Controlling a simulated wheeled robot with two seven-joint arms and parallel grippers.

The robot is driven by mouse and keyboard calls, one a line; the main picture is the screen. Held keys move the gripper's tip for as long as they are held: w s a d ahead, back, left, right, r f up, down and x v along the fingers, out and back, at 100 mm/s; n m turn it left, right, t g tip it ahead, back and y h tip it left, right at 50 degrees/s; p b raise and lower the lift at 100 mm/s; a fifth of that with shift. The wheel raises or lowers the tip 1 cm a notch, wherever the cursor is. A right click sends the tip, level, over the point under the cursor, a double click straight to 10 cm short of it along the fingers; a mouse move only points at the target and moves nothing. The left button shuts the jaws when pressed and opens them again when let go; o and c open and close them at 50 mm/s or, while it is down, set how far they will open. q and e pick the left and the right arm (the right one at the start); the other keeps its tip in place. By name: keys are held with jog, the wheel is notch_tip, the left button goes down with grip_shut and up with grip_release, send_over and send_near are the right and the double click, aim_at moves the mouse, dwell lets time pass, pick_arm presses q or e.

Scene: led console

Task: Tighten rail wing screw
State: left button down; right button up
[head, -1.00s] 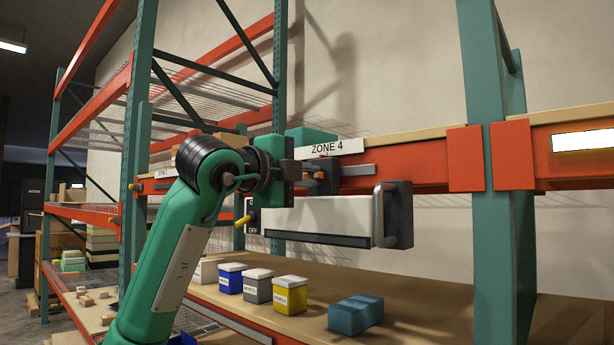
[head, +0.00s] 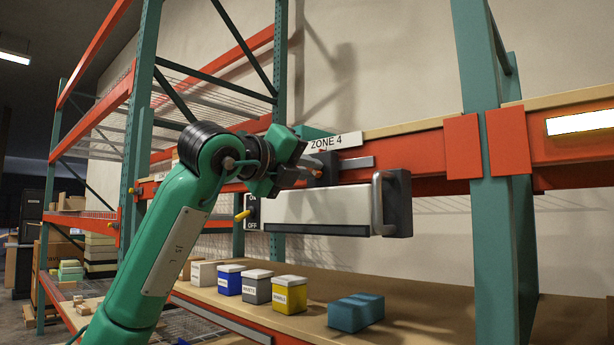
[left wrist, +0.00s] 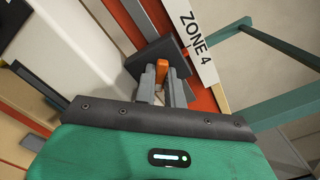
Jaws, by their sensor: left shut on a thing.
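The rail wing screw (left wrist: 162,66) is an orange tab in front of a dark square clamp plate (left wrist: 143,58) in the left wrist view. My left gripper (left wrist: 162,80) is shut on it, with one grey finger on each side. In the head view my left gripper (head: 308,173) reaches the dark clamp on the orange rail under the ZONE 4 sign, and its fingers hide most of the screw. The white console (head: 315,207) hangs just below, with a grey handle (head: 378,203) at its right end. My right gripper is not in view.
A yellow switch lever (head: 242,215) with an OFF label is at the console's left end. The ZONE 4 sign (head: 335,141) is just above the clamp. Several small lidded bins and a blue block (head: 356,312) stand on the shelf below. The rail right of the console is clear.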

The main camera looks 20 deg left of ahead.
pick_arm(q)
jog(key=m, duration=0.2)
jog(key=m+b, duration=0.1)
jog(key=m, duration=0.1)
jog(key=shift+f+m, duration=0.2)
jog(key=shift+m, duration=0.2)
jog(key=m, duration=0.3)
jog(key=shift+m, duration=0.3)
jog(key=m, duration=0.4)
jog(key=shift+b, duration=0.3)
jog(key=m, duration=0.4)
jog(key=shift+w+d+m, duration=0.1)
jog(key=shift+m, duration=0.2)
jog(key=c, duration=1.8)
grip_release()
jog(key=o, duration=0.3)
jog(key=shift+o, duration=0.2)
jog(key=shift+s+r, duration=0.15)
jog(key=shift+s, duration=0.05)
